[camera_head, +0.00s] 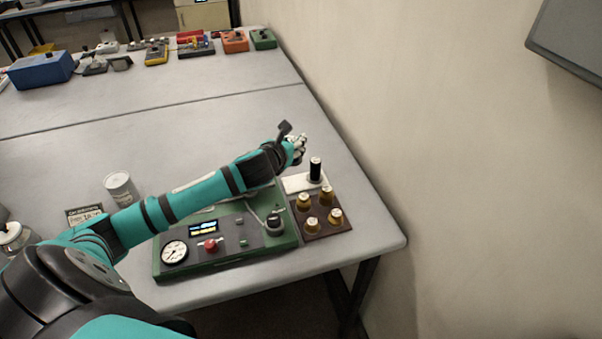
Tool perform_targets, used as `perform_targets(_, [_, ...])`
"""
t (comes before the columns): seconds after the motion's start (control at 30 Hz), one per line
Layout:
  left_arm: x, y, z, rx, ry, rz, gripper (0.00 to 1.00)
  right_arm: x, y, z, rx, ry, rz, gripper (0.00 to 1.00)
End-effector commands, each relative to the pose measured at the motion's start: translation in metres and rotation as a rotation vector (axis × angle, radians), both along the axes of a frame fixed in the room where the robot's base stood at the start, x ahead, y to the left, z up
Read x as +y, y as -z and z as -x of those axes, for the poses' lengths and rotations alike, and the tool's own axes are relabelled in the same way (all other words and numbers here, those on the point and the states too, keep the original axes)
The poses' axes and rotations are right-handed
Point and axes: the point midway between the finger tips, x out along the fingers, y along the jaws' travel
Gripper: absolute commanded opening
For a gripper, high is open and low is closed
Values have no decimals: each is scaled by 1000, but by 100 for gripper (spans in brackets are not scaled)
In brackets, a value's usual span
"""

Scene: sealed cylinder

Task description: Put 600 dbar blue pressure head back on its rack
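My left arm reaches in from the left over a green pressure unit. Its gripper (299,150) is small in view, just behind and to the left of a dark upright cylinder with a pale top (315,171). They look apart, and I cannot tell whether the fingers are open or shut. The cylinder looks black and stands on a white pad (296,184); no clearly blue head shows. A brown rack (322,208) in front of the pad holds several brass-coloured heads (335,216). My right gripper is not in view.
The green unit (208,260) has a round gauge (174,252), a lit display and a red knob (210,245). Coloured boxes, such as a blue one (42,70), line the far table. A wall rises at right, beyond the table edge.

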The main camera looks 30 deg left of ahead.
Motion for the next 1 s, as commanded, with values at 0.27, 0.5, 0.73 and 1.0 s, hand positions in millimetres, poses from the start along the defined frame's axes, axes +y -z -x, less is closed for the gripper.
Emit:
perform_targets(0.27, [-1, 46, 1, 3, 0, 2, 0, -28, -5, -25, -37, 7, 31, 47])
perform_targets(0.5, [-1, 70, 1, 5, -1, 2, 0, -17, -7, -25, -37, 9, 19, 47])
perform_targets(0.73, [-1, 86, 1, 1, 2, -1, 0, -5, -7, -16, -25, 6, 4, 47])
perform_targets(1.0, [-1, 89, 1, 3, 1, -2, 29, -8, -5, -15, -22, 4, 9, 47])
